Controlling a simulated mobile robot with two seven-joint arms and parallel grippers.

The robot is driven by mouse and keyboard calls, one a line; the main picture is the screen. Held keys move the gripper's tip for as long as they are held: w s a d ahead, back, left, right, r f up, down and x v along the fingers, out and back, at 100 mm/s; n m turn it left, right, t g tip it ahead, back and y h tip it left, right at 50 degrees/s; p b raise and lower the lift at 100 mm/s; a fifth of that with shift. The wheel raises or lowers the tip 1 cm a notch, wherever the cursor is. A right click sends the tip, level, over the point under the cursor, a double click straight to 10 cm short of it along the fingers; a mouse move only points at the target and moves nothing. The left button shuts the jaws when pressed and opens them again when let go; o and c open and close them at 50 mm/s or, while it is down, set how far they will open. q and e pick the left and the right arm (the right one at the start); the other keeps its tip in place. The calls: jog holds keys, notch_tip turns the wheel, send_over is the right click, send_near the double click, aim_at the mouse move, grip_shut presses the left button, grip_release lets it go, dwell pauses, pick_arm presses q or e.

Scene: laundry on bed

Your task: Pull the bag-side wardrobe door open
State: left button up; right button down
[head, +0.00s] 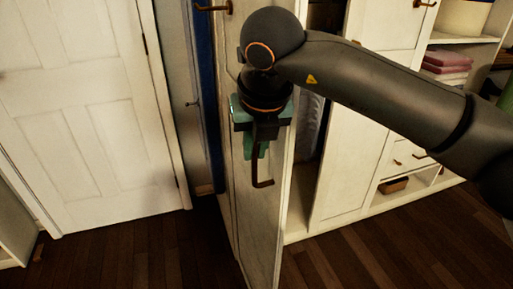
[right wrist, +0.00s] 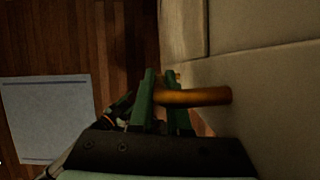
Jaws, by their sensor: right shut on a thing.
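The wardrobe door (head: 262,225) is cream-coloured and stands swung out from the wardrobe, seen nearly edge-on in the middle of the head view. Its dark bronze bar handle (head: 265,183) hangs below my right gripper (head: 256,142), whose green fingers are around it. In the right wrist view, my right gripper (right wrist: 162,103) has its green fingers on either side of the orange-brown handle (right wrist: 205,97), with the pale door panel (right wrist: 270,100) to the right. The gripper hides the upper part of the handle in the head view. My left gripper is not in view.
The open wardrobe interior (head: 309,115) shows hanging cloth. Another wardrobe door (head: 365,140) is to the right, beside shelves with folded towels (head: 446,66). A white panelled room door (head: 100,130) is at left. Dark wooden floor (head: 130,255) in front is clear.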

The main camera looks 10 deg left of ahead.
dwell(0.4)
jog(key=c, duration=0.9)
grip_release()
jog(key=v, duration=1.2)
jog(key=shift+r+p, duration=0.25)
jog(key=shift+p, duration=0.1)
jog(key=shift+s, duration=0.1)
